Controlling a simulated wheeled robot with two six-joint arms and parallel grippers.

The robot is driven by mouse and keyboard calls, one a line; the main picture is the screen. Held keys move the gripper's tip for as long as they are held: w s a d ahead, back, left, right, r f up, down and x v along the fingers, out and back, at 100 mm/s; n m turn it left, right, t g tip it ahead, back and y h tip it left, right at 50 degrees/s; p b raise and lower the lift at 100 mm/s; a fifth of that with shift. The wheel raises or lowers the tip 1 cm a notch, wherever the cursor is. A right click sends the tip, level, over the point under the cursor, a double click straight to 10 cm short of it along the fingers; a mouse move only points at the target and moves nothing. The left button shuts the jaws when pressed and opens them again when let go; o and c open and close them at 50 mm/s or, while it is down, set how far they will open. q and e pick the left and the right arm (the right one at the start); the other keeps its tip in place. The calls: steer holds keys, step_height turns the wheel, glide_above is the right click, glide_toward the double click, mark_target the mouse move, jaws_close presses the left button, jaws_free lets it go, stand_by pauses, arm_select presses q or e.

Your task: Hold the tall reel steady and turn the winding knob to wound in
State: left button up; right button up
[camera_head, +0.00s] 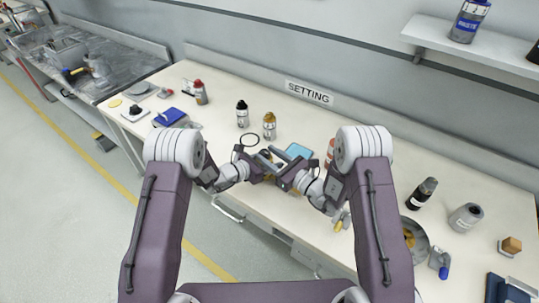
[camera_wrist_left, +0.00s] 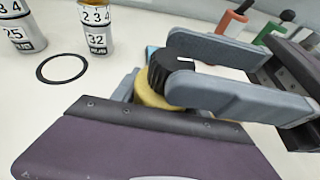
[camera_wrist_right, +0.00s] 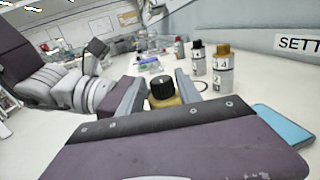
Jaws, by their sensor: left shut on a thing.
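The reel has a yellow body (camera_wrist_left: 148,94) and a black ridged knob (camera_wrist_left: 168,68) on top. It stands upright, and its knob also shows in the right wrist view (camera_wrist_right: 162,88). My left gripper (camera_head: 262,166) is shut on the reel's yellow body from the left; its fingers are mostly hidden behind its own purple housing. My right gripper (camera_head: 280,163) comes from the right. Its two grey fingers lie apart on either side of the knob; I cannot tell if they touch it. Any mark showing the knob's setting is not visible.
A thin black ring (camera_wrist_left: 62,69) and two labelled bottles (camera_head: 242,115) (camera_head: 269,126) stand behind left. A round dish (camera_head: 418,240) and dark bottle (camera_head: 422,193) are at right.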

steer(key=n+g+y, duration=0.1)
steer(key=n+g, duration=0.1)
steer(key=g+y, duration=0.1)
steer(key=shift+w+d+n+y, duration=0.3)
steer(key=shift+w+n, duration=0.1)
steer(key=n+g+y, duration=0.1)
steer(key=g, duration=0.1)
steer(key=n+g+y, duration=0.1)
steer(key=n+g, duration=0.1)
steer(key=shift+w+d+f+g, duration=0.1)
steer(key=shift+w+g, duration=0.1)
steer(key=shift+g, duration=0.2)
steer(key=v, duration=0.7)
steer(key=s+a+r+n+t+h, duration=0.1)
steer(key=a+r+n+t, duration=0.1)
steer(key=r+n, duration=0.3)
steer(key=s+a+r+n+t+h, duration=0.1)
steer(key=a+r+n, duration=0.3)
steer(key=r, duration=0.5)
steer(key=shift+s+n+t, duration=0.4)
steer(key=shift+s, duration=0.1)
